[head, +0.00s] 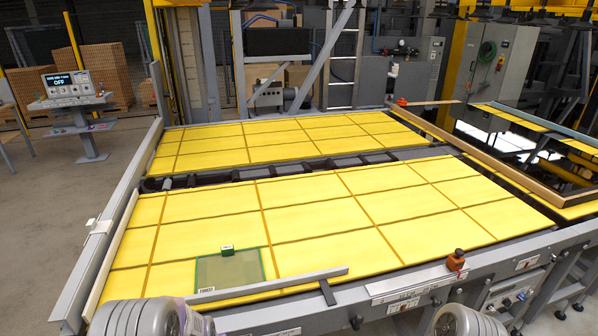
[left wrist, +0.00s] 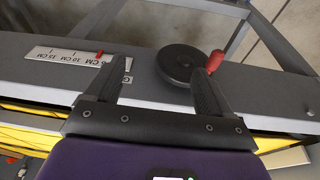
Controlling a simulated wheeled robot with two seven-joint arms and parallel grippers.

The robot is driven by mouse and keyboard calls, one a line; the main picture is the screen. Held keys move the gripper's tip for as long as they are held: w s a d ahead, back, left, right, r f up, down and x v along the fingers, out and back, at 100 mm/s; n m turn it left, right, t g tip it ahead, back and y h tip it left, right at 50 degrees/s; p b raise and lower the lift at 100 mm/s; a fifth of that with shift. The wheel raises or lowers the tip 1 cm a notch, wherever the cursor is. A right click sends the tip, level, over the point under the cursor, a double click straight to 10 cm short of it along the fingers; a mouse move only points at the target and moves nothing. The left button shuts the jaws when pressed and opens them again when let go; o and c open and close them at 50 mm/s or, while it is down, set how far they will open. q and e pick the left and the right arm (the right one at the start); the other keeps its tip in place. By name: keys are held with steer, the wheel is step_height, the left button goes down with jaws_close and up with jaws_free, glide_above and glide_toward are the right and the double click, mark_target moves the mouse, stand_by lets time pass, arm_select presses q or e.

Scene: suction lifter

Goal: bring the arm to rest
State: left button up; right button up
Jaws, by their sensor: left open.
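My left gripper (left wrist: 158,74) is open in the left wrist view, with its two dark fingers spread apart and nothing between their tips. Past the right finger is a round black handwheel (left wrist: 183,66) with a red handle (left wrist: 215,61); the finger overlaps its edge, and I cannot tell whether they touch. A white centimetre scale (left wrist: 68,58) with a red pointer (left wrist: 99,56) lies beyond the left finger. In the head view only grey links of my arms show at the bottom edge; neither gripper is seen there.
A wide yellow-topped bed (head: 310,205) fills the middle. A green-edged pane (head: 230,270) with a small green block (head: 228,250) lies near its front left. An orange knob (head: 456,260) stands on the front rail. A console (head: 72,88) at back left reads OFF. Floor is clear at left.

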arm_select(q)
steer(key=s+d+f+g+h+b, duration=0.1)
steer(key=s+d+f+b, duration=0.3)
steer(key=s+f, duration=0.5)
steer(key=s+d+f+g+h+b, duration=0.1)
steer(key=s+d+f+h+b, duration=0.2)
steer(key=s+d+f, duration=0.6)
step_height(320, 180, down, 3)
steer(key=shift+s+d+f+b, duration=0.1)
steer(key=shift+s+d+b, duration=0.05)
steer(key=shift+s+b, duration=0.55)
steer(key=shift+c, duration=0.5)
